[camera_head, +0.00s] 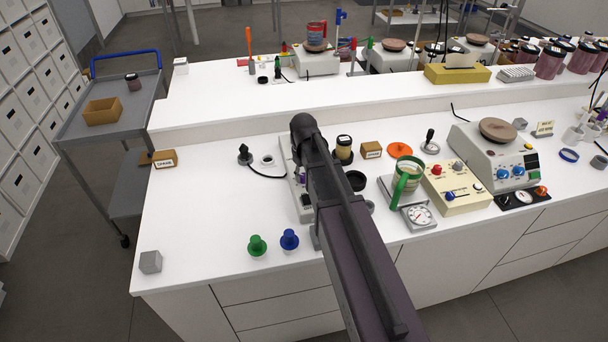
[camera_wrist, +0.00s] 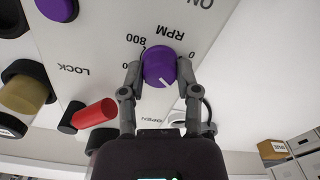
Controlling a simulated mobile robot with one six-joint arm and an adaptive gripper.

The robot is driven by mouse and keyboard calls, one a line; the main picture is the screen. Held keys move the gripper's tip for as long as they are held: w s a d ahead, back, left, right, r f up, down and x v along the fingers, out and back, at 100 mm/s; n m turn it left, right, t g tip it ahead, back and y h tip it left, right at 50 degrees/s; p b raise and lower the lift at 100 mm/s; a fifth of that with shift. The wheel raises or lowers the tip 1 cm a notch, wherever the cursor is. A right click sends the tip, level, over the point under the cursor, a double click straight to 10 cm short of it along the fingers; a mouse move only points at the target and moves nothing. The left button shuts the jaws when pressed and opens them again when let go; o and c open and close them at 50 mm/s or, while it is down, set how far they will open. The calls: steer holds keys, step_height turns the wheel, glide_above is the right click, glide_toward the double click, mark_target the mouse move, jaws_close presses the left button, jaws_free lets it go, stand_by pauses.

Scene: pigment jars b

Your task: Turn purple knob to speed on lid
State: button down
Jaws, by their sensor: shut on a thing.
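A purple knob (camera_wrist: 158,66) with a white pointer line sits on a white panel (camera_wrist: 100,42) in the wrist view. The panel reads RPM, 0 and 800 around it; the pointer faces down and slightly right, away from the lettering. My gripper (camera_wrist: 159,75) is shut on this knob, one finger on each side. A second purple knob (camera_wrist: 57,8) shows at the top left. A red lever (camera_wrist: 94,114) lies between the words LOCK and OPEN. In the head view my arm hides most of the white machine (camera_head: 289,163) and the gripped knob.
A green peg (camera_head: 257,246) and a blue peg (camera_head: 289,240) stand at the bench's front edge. A dark-lidded jar (camera_head: 344,148) is behind my arm. The bench's left end is mostly clear.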

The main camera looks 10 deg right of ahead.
steer(key=m, duration=0.5)
steer(key=shift+m, duration=0.3)
steer(key=m, duration=0.5)
steer(key=shift+d, duration=0.1)
steer(key=shift+c, duration=1.7)
jaws_free()
steer(key=shift+r, duration=0.15)
